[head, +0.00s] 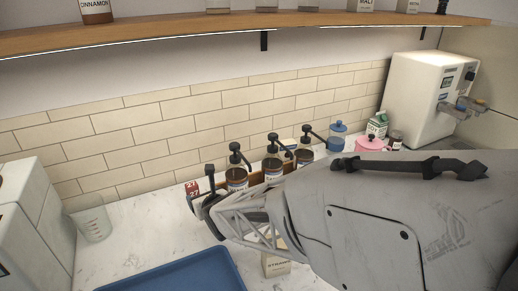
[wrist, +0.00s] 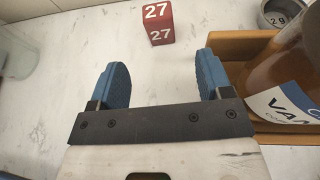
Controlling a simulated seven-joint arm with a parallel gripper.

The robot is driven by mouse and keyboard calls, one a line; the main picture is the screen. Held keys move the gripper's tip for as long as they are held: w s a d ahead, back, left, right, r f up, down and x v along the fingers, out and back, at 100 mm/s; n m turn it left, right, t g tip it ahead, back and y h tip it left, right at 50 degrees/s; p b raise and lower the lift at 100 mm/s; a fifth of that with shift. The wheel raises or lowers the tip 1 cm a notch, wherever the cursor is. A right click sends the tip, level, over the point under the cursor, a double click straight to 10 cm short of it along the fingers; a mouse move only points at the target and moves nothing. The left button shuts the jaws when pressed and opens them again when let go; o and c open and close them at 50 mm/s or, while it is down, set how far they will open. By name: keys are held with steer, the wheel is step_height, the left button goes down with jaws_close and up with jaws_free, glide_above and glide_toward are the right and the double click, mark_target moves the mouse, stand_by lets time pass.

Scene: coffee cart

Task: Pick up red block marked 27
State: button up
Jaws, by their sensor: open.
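The red block marked 27 (wrist: 159,24) stands on the white marble counter at the top middle of the wrist view. It shows white numbers on its top and front faces. In the head view the red block (head: 192,189) is partly hidden by my gripper (head: 204,204) at the counter's back. In the wrist view my gripper (wrist: 159,82) is open and empty, its two blue fingers apart. The block lies beyond the fingertips, between their lines, and is not touched by them.
A wooden rack (wrist: 247,46) with a syrup bottle (wrist: 285,80) stands close right of the fingers. A metal cup (wrist: 281,12) sits behind it. A clear pitcher (head: 92,223) is at left. A blue tray (head: 175,272) lies in front. Counter around the block's left is clear.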

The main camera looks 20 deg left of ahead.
mark_target(193, 189)
steer(key=shift+a, duration=0.1)
steer(key=shift+x, duration=3)
steer(key=shift+w+a+f, duration=0.15)
steer(key=shift+w+a, duration=0.05)
steer(key=shift+w, duration=0.05)
steer(key=shift+a, duration=0.1)
steer(key=shift+x, duration=2.55)
steer(key=shift+c, duration=0.3)
steer(key=c, duration=0.9)
